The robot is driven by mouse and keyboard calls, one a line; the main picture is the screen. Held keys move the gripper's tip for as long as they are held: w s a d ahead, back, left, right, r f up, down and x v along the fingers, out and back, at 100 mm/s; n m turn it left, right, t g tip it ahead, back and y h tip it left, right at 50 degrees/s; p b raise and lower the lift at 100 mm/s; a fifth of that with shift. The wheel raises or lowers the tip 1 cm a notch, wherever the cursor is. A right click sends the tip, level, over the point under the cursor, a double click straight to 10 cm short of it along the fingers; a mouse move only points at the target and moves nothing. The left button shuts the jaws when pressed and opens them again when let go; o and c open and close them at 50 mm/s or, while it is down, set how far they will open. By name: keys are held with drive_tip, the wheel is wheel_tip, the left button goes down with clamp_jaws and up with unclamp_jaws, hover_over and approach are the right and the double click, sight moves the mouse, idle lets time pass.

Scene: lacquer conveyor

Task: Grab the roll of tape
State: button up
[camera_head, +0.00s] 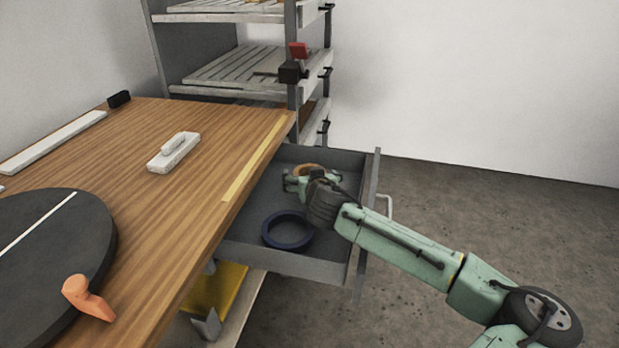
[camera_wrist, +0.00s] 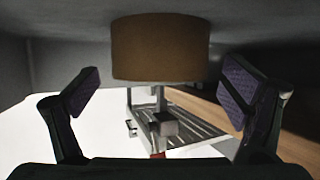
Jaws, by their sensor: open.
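A tan-brown roll of tape (camera_head: 306,168) lies in the open grey drawer, near its back end in the head view. My gripper (camera_head: 297,183) is down in the drawer right by this roll and partly covers it. In the wrist view the tan roll (camera_wrist: 160,48) fills the top middle, seen from the side. My open gripper (camera_wrist: 162,92) shows its two pads apart on either side below the roll, with nothing visible between them. I cannot tell whether a finger touches the roll. A dark blue ring, like another roll of tape (camera_head: 288,231), lies flat nearer the front.
The drawer (camera_head: 320,268) has raised walls around my gripper and sits under the edge of a wooden table (camera_head: 215,125). A shelf rack (camera_head: 230,75) stands behind. An orange-handled tool (camera_head: 85,295) and a white block (camera_head: 173,152) are on the table. The floor at right is clear.

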drive_tip(key=shift+w, duration=0.1)
drive_tip(key=shift+c, duration=0.2)
drive_tip(key=c, duration=1.3)
